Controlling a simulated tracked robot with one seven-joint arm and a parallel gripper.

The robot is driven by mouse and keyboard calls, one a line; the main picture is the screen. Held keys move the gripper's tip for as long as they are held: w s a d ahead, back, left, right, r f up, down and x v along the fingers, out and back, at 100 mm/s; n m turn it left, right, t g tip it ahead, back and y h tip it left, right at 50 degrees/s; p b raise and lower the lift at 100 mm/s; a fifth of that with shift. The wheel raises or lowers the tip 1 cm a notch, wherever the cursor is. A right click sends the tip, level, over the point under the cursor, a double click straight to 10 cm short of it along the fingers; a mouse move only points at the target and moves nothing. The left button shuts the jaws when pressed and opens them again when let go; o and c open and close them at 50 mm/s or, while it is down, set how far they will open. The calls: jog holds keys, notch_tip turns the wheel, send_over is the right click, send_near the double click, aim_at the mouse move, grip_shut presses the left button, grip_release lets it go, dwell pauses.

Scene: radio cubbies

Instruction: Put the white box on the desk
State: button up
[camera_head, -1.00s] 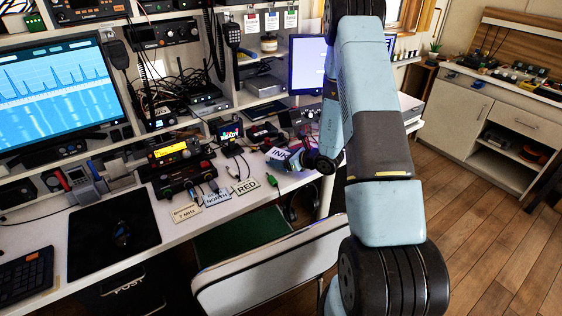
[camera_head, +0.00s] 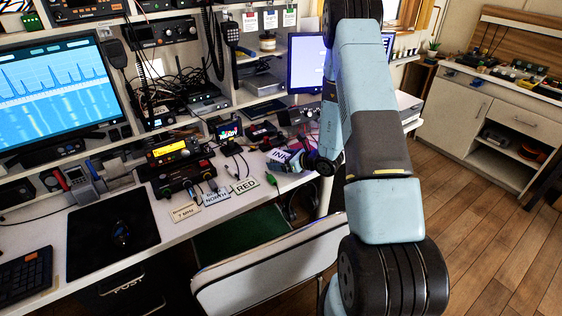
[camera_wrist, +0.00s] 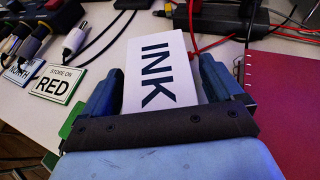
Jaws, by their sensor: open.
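The white box (camera_wrist: 160,72), marked INK, lies on the white desk (camera_wrist: 110,52) in the wrist view. It also shows in the head view (camera_head: 281,156), partly hidden by my gripper (camera_head: 298,161). In the wrist view my gripper (camera_wrist: 163,84) is open, with one blue finger on each side of the box. A narrow gap shows beside the fingers. The near end of the box is hidden behind the dark gripper body.
RED (camera_head: 245,186) and NORTH (camera_head: 217,197) labels sit along the desk's front edge, left of the box. Cables and a red cord lie behind it. A dark red flat item (camera_wrist: 285,105) lies to its right. A chair (camera_head: 270,262) stands in front.

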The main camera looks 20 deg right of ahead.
jog(key=v, duration=1.1)
jog(key=shift+s+d+r, duration=0.1)
jog(key=shift+s+d, duration=0.15)
jog(key=shift+s, duration=0.05)
jog(key=s+a+r+n+g+y, duration=0.1)
jog(key=s+a+r+n+g, duration=0.45)
jog(key=r, duration=0.45)
jog(key=s+a+r+n+g+y, duration=0.1)
jog(key=s+a+r+n+g, duration=0.1)
jog(key=s+a+r+n, duration=0.6)
jog(key=s+d+r+n+t+h, duration=0.1)
jog(key=s+d+r+n+h, duration=0.2)
jog(key=s+r+n+h, duration=0.2)
jog(key=s+d+r+n+t+h, duration=0.2)
jog(key=s+r+n+h, duration=0.3)
jog(key=s+r+n, duration=0.4)
jog(key=shift+s+d+r+h, duration=0.3)
jog(key=shift+s+d+r, duration=0.45)
jog(key=shift+r, duration=1.4)
jog(key=shift+a+n, duration=0.1)
jog(key=shift+n, duration=0.15)
